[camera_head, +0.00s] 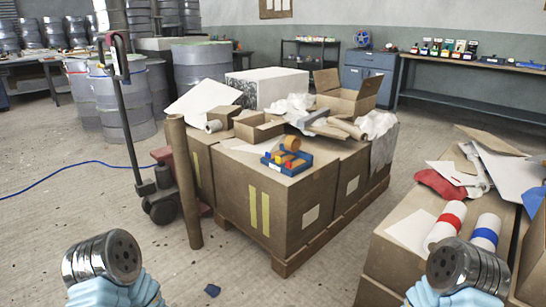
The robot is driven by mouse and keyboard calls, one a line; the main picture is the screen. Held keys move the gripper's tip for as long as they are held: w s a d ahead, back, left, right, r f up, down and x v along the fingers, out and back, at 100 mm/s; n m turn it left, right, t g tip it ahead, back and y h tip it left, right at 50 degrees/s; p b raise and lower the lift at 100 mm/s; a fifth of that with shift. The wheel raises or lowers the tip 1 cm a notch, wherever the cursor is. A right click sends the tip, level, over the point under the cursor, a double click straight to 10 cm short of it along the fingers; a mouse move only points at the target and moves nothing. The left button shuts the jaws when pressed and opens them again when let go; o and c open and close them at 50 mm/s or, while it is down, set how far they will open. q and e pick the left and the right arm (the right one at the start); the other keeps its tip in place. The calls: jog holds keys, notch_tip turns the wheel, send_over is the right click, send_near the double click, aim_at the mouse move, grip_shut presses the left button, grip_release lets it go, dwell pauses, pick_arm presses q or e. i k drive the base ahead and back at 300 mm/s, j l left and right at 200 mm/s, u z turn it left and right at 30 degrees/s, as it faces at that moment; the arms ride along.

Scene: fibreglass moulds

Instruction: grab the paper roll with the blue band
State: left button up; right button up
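The paper roll with the blue band (486,232) is a white cylinder lying on the cardboard-covered stack at the right. A similar white roll with a red band (447,221) lies just left of it. My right gripper (464,270) is at the lower right, in front of both rolls in the picture. It hides the near end of the blue-banded roll, and I cannot tell whether it touches. My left gripper (106,262) is at the lower left, over the floor and far from the rolls. Fingertips of both are not clearly visible.
The right stack (396,260) also bears a red cloth (440,184), white sheets and cardboard. A central pallet of boxes (276,208) carries a blue tray (287,163) and scraps. A brown tube (184,180) and pallet jack (124,110) stand left. Floor between the stacks is clear.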

aim_at(486, 234)
jog(key=z, duration=1.45)
